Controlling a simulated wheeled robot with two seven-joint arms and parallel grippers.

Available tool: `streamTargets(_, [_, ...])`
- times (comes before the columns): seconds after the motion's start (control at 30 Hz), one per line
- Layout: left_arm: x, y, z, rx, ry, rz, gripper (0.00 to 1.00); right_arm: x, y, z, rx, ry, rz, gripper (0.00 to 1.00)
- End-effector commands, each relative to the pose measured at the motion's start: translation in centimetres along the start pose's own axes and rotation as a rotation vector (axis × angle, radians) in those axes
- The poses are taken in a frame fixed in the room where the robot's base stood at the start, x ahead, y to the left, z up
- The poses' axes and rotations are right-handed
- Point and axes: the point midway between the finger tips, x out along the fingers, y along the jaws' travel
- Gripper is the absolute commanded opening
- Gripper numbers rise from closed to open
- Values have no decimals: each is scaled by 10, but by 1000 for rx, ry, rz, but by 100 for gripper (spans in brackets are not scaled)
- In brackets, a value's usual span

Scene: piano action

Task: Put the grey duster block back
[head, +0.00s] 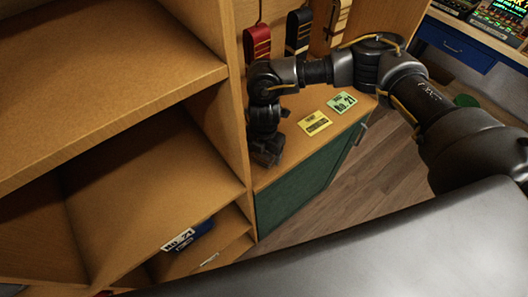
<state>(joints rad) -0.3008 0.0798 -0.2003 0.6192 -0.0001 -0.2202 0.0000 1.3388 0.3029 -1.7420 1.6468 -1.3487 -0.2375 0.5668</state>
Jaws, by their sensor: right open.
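I cannot make out a grey duster block anywhere in the head view. My right gripper (265,155) points down beside the upright side panel of the shelf unit, low over the left end of the cabinet top (290,155). It is open, and I see nothing held in it. The dark wrist and fingers hide part of the cabinet top behind them. My left gripper is not in view.
A yellow card (314,123) and a green "No. 21" card (342,102) lie on the cabinet top. Red (257,42), black (298,30) and tan (336,20) items hang behind. The wooden shelf unit (110,80) fills the left; a labelled blue item (195,235) sits low inside.

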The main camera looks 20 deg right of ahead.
Motion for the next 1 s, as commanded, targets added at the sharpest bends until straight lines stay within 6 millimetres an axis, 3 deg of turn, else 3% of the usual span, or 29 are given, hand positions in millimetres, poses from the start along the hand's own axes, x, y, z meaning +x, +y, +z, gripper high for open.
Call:
streamTargets(0.17, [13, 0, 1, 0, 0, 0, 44, -26, 2, 1, -3, -2, 6, 76])
streamTargets(0.4, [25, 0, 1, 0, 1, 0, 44, -77, 1, 1, -4, -5, 6, 76])
streamTargets(0.6, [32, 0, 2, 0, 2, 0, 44, -105, 1, 1, -1, -2, 3, 76])
streamTargets(1.0, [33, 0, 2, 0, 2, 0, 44, -116, 0, 0, 0, 0, 1, 76])
